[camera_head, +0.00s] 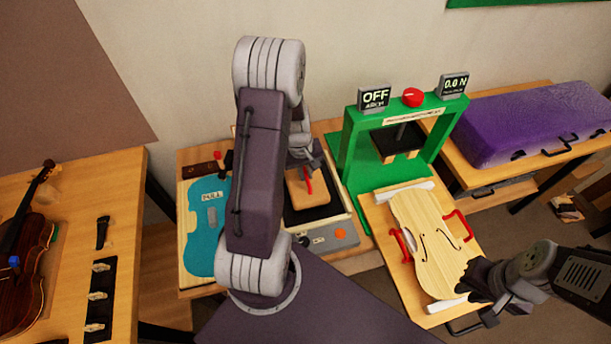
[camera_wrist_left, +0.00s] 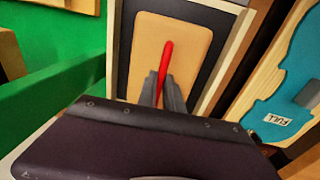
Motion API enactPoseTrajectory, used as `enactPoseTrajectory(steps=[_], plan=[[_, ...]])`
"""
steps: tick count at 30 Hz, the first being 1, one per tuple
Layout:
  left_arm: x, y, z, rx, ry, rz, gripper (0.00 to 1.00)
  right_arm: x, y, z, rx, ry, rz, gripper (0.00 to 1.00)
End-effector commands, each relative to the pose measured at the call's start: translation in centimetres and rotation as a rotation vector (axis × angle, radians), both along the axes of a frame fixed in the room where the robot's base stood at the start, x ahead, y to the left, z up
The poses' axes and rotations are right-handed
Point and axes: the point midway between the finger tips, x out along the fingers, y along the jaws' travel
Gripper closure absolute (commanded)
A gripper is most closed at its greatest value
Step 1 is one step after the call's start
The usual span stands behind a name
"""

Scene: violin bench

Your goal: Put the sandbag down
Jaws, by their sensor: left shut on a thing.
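The sandbag (camera_head: 299,192) looks like a flat tan pad with a red strap, over a black plate (camera_head: 314,213). In the left wrist view the tan pad (camera_wrist_left: 190,50) lies within the dark plate's outline, and its red strap (camera_wrist_left: 164,66) is between my fingers. My left gripper (camera_head: 303,165) points down, shut on the strap; my arm hides part of it in the head view. I cannot tell whether the bag touches the plate. My right gripper (camera_head: 470,289) is at the right, by a board's edge; its jaws are unclear.
A green press (camera_head: 354,150) stands right of the plate. A violin top (camera_head: 418,225) lies on a board with red clamps. A teal patch marked "FULL" (camera_head: 205,235) is at the left. A purple case (camera_head: 520,120) and a violin (camera_head: 25,245) lie on side tables.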

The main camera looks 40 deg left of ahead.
Motion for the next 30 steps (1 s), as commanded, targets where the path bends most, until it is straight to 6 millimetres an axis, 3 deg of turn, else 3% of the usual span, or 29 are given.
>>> enactPoseTrajectory(steps=[4,15,18,30], plan=[[0.1,0.1,-1.5,0.002,-0.003,-0.001,1.00,0.0,0.0,-0.2,0.000,0.000,0.000,0.81],[0.1,0.1,-1.9,0.003,-0.004,0.000,1.00,0.0,0.0,-0.5,0.000,0.000,0.000,0.81],[0.0,0.0,-1.9,0.002,-0.001,-0.001,0.68,0.0,0.0,-0.4,0.000,0.000,0.000,0.81],[0.1,0.1,-1.0,0.003,-0.005,-0.001,0.68,0.0,0.0,0.0,0.000,0.000,0.000,0.81]])
